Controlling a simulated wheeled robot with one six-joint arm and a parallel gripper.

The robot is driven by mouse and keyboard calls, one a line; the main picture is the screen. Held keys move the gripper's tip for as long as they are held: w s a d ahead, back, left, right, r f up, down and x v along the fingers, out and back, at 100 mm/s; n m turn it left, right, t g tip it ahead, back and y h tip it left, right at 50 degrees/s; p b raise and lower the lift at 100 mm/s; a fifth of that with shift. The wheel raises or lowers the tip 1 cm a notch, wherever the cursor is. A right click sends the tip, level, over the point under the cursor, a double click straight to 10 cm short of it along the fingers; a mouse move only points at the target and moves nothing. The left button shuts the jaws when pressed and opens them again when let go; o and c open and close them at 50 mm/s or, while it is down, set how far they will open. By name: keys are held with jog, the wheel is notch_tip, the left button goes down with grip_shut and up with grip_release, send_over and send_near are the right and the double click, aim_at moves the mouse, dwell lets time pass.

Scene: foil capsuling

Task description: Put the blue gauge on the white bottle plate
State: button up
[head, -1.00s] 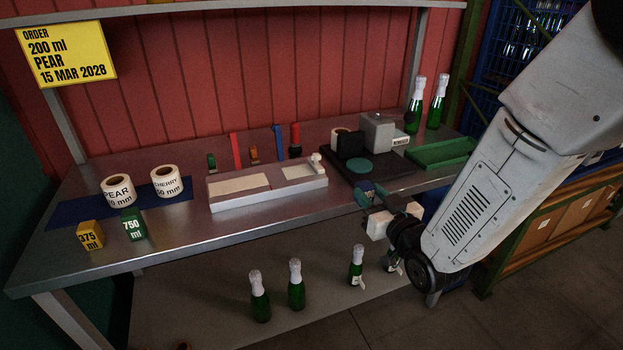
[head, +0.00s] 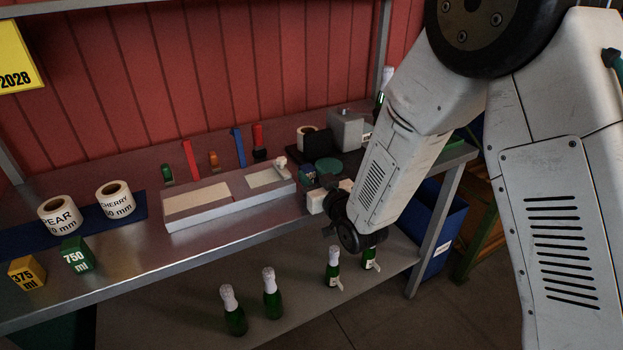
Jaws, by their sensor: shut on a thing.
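My gripper (head: 309,180) is over the right part of the bench, at the right end of the long pale fixture. It is shut on a small dark blue block, the blue gauge (head: 307,171), which is partly hidden by the gripper and appears held above the bench. The long pale fixture (head: 190,222) has a cream panel (head: 197,197) on its left and a recessed panel with a white knob (head: 281,162) on its right. I cannot tell for sure which part is the white bottle plate.
A yellow 375 ml block (head: 27,273) and green 750 ml block (head: 76,257) stand front left, near two label rolls (head: 60,216). A black device with a green disc (head: 328,165) is behind my gripper. Green bottles (head: 234,312) stand on the lower shelf.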

jog(key=shift+a+f, duration=0.2)
jog(key=shift+f, duration=0.45)
jog(key=shift+f, duration=0.1)
jog(key=o, duration=1)
jog(key=shift+f, duration=0.1)
